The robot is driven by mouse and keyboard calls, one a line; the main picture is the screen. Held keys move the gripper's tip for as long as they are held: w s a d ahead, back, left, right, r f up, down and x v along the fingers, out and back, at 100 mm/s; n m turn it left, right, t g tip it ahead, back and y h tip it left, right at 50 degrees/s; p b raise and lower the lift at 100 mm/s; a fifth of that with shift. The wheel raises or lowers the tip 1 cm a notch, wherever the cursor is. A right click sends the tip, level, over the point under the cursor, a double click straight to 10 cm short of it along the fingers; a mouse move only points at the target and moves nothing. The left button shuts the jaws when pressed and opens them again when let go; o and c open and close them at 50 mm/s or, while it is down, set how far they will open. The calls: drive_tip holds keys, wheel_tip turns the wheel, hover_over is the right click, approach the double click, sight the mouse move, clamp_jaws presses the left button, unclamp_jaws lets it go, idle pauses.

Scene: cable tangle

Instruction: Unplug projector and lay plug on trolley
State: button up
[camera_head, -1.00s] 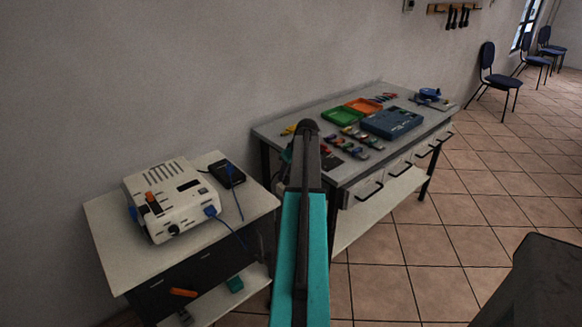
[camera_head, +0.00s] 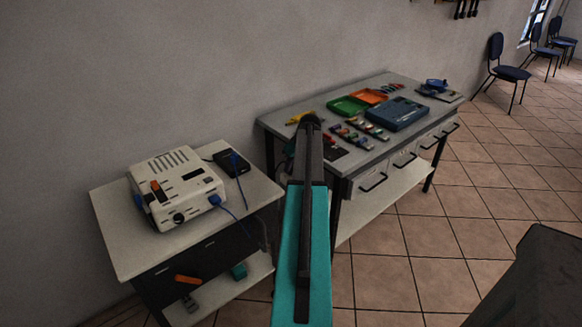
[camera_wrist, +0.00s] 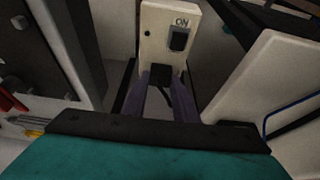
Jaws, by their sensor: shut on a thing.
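The pale box-shaped device (camera_head: 176,183), which looks like the projector, stands on the trolley (camera_head: 112,232). A blue plug (camera_head: 214,200) sits at its front right, and a blue cable (camera_head: 236,220) runs from there over the trolley's edge. In the wrist view my gripper (camera_wrist: 167,78) has both fingers close together in front of a pale switch box (camera_wrist: 155,40) marked ON. It is shut on a dark thing (camera_wrist: 166,71) at the box's lower end. I cannot tell whether that is a plug. My arm hides the gripper in the head view.
A black adapter (camera_head: 232,160) with a blue plug lies at the back right of the trolley. An orange thing (camera_head: 188,279) and a teal thing (camera_head: 239,271) are on or near its lower shelf. A workbench (camera_head: 358,176) with trays and tools stands to the right. The tiled floor (camera_head: 430,250) is clear.

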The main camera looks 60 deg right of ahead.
clamp_jaws()
drive_tip(key=shift+r+p, duration=0.75)
drive_tip(key=shift+r, duration=0.85)
